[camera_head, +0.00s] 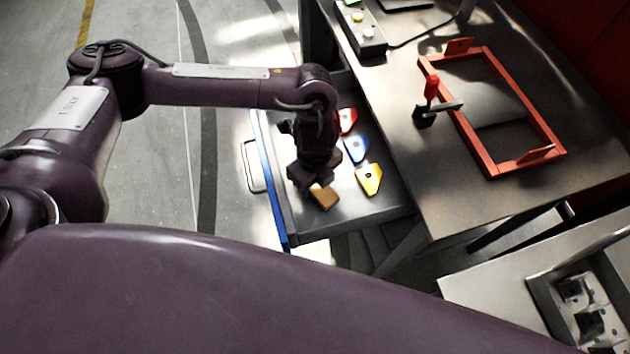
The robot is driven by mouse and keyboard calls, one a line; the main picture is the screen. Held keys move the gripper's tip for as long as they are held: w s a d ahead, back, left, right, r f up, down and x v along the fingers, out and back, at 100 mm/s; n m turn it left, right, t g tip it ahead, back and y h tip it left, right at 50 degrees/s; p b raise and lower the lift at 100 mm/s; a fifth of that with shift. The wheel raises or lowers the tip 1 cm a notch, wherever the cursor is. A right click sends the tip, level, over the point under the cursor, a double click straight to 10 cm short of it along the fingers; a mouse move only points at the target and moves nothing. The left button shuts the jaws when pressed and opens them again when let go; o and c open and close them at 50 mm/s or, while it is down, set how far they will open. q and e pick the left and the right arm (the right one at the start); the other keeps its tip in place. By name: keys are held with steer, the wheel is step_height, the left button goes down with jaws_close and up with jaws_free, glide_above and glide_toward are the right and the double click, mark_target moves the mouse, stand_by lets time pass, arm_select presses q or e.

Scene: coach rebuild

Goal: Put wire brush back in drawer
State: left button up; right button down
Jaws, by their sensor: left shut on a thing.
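The drawer (290,222) is pulled out from under the workbench, with a blue front edge on its left side and a pale handle. My left gripper (312,184) points down over the near part of the drawer. It is shut on the wire brush (323,196), of which only a tan wooden block shows below the fingers. The bristles are hidden. I cannot tell whether the brush touches the drawer floor. My right gripper is out of view.
Red (347,120), blue (356,148) and yellow (369,178) plates lie in the drawer, right of my gripper. The workbench (455,205) carries a red frame (483,157) and a red-handled clamp (430,100). A button box (362,35) stands at the back. A grey fixture stands at lower right.

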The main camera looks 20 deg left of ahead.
arm_select(q)
steer(key=shift+f, duration=0.25)
steer(key=shift+f, duration=0.15)
steer(key=o, duration=1)
step_height(320, 180, up, 12)
steer(key=p, duration=0.1)
steer(key=shift+r, duration=0.2)
steer(key=shift+f, duration=0.1)
